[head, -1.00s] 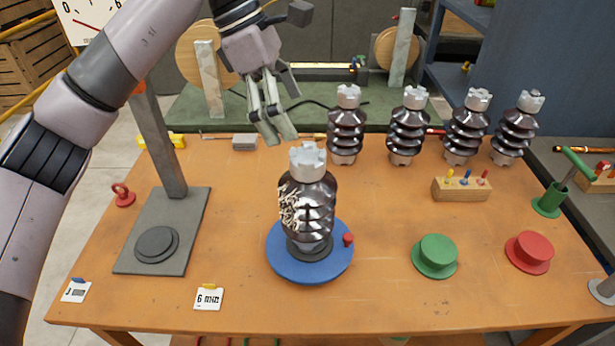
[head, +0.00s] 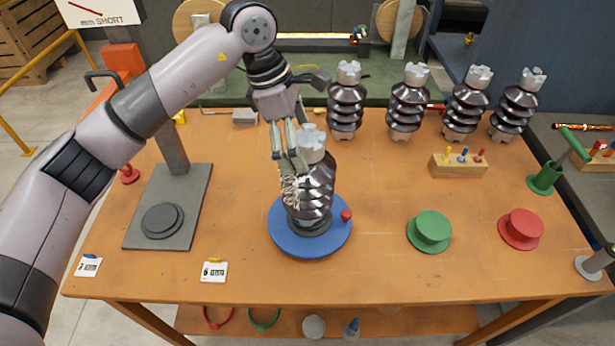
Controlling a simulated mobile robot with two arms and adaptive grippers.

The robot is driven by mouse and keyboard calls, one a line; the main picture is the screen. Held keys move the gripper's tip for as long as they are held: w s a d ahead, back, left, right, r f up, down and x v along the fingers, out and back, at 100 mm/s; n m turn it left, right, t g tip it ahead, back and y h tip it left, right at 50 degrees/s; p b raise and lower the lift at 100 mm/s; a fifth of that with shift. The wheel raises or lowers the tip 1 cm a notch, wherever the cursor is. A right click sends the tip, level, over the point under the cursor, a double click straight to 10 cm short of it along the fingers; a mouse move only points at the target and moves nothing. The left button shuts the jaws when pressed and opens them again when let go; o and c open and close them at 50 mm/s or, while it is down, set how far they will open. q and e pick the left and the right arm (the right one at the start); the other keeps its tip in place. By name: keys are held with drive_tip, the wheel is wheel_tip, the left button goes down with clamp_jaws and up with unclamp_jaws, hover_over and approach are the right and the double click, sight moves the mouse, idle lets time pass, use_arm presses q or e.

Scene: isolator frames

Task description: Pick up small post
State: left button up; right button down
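A dark brown ribbed post (head: 320,190) with a grey metal cap stands upright on a blue round turntable (head: 277,240) in the middle of the orange table. Pale, rough damage shows on its left side. Several similar ribbed posts (head: 345,108) stand in a row at the table's back right. Which one is the small post is not clear. My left gripper (head: 287,172) points down at the upper left of the turntable post, overlapping it in view. Its fingers look apart; I cannot tell whether they touch the post. My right gripper is not in view.
A grey stand (head: 150,240) with a dark disc is at left. A green knob (head: 430,230), a red knob (head: 521,228) and a wooden block with coloured pegs (head: 458,164) are at right. Cards (head: 214,271) lie along the front. The table between turntable and green knob is clear.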

sight(308, 180)
use_arm(q)
drive_tip(key=p+x, duration=0.2)
drive_tip(key=x, duration=0.1)
drive_tip(key=shift+d+f, duration=0.2)
drive_tip(key=shift+f, duration=0.05)
drive_tip(key=shift+d+f, duration=0.2)
drive_tip(key=shift+f, duration=0.4)
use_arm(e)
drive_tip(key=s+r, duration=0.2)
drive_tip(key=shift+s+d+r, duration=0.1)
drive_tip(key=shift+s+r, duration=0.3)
use_arm(q)
drive_tip(key=shift+c, duration=0.4)
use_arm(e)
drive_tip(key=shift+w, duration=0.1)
